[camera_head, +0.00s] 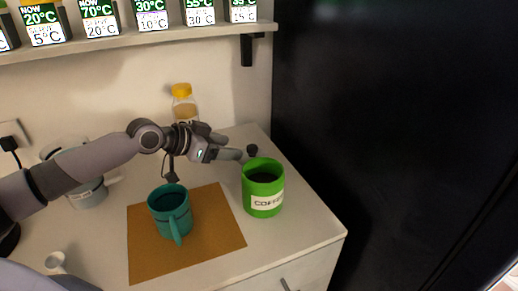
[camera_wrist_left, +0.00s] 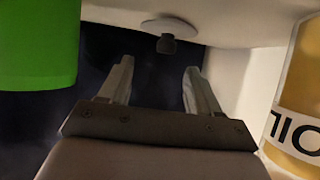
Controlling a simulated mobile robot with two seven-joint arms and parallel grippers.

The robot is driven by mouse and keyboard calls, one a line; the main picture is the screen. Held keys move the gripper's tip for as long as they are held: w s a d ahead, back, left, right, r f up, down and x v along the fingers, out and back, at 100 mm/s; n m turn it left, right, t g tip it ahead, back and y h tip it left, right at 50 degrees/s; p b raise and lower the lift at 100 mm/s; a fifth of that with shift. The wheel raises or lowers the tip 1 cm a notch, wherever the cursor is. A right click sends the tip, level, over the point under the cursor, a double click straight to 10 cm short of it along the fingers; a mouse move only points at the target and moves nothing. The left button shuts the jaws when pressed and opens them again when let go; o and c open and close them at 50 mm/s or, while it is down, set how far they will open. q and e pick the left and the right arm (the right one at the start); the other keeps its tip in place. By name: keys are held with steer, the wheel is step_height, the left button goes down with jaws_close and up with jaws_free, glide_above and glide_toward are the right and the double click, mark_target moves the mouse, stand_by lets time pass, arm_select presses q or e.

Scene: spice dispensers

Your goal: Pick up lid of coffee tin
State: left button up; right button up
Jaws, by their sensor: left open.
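The green coffee tin (camera_head: 263,205) stands upright on the counter, open at the top with a dark inside. Its green side also shows at the upper left of the left wrist view (camera_wrist_left: 36,45). The lid (camera_wrist_left: 150,24), a light disc with a dark knob (camera_wrist_left: 167,45), lies on the counter behind the tin. In the head view the dark knob (camera_head: 252,149) shows just past my fingers; the disc is mostly hidden there. My left gripper (camera_head: 234,148) is open and empty. In the wrist view the lid is ahead, between the lines of the fingers (camera_wrist_left: 158,82), not touched.
A teal mug (camera_head: 170,212) stands on an orange-brown mat (camera_head: 150,263). A yellow-capped bottle (camera_head: 182,92) stands behind my gripper, and its labelled side (camera_wrist_left: 301,85) is close in the wrist view. A shelf (camera_head: 130,40) with several dispensers hangs above. A dark panel (camera_head: 400,130) is at the right.

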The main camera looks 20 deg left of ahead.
mark_target(246, 158)
arm_select(q)
steer(key=shift+w+d+f, duration=0.15)
steer(key=shift+w+f, duration=0.2)
steer(key=shift+w, duration=0.15)
steer(key=shift+a+p+x, duration=0.15)
steer(key=shift+x, duration=1.4)
steer(key=shift+a+p+x, duration=0.15)
steer(key=shift+x, duration=1.4)
steer(key=shift+w, duration=0.2)
steer(key=c, duration=1.1)
